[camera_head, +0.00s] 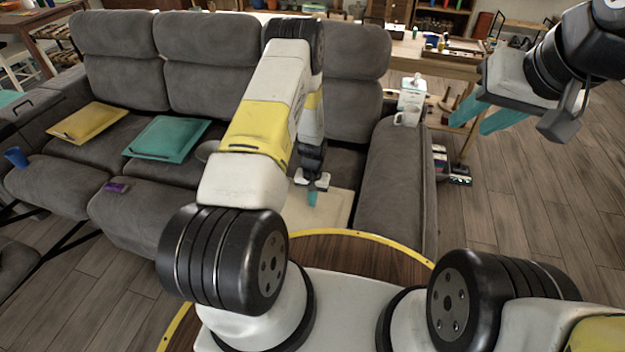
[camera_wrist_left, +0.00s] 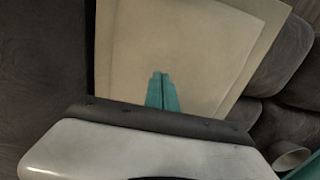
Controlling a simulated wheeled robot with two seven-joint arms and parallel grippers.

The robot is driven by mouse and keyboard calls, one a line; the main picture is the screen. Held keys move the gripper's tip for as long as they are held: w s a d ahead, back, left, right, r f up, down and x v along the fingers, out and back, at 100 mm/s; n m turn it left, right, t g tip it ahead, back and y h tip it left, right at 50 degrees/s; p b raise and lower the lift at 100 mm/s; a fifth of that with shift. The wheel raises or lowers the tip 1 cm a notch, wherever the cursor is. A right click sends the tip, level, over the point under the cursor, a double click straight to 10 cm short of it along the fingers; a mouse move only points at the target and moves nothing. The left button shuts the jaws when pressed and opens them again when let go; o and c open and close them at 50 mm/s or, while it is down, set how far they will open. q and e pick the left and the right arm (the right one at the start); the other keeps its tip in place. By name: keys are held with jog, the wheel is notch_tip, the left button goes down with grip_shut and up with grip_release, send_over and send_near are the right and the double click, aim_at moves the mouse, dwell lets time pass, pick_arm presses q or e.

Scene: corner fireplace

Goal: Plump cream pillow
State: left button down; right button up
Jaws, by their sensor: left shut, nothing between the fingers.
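The cream pillow (camera_head: 330,206) lies on the right seat of the grey sofa, partly hidden behind my left arm in the head view. In the left wrist view the cream pillow (camera_wrist_left: 185,45) fills the upper middle, flat and square with a raised centre panel. My left gripper (camera_head: 312,198) points down over the pillow. Its teal fingers (camera_wrist_left: 161,92) are together with nothing between them; I cannot tell whether they touch the fabric. My right gripper (camera_head: 485,108) is up at the right, over the floor, with its two teal fingers apart and empty.
A yellow pillow (camera_head: 88,122) and a teal pillow (camera_head: 167,138) lie on the sofa's other seats. A blue cup (camera_head: 16,157) and a small purple item (camera_head: 116,187) are at the left. A table (camera_head: 440,60) stands behind.

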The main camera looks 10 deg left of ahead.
aim_at(303, 206)
pick_arm(q)
jog(key=shift+f, duration=1)
jog(key=shift+w+a+r, duration=0.1)
jog(key=shift+a+r, duration=0.6)
jog(key=shift+a, duration=0.2)
jog(key=shift+a+r, duration=0.65)
jog(key=shift+a, duration=0.25)
jog(key=shift+f, duration=0.1)
jog(key=shift+f, duration=1.25)
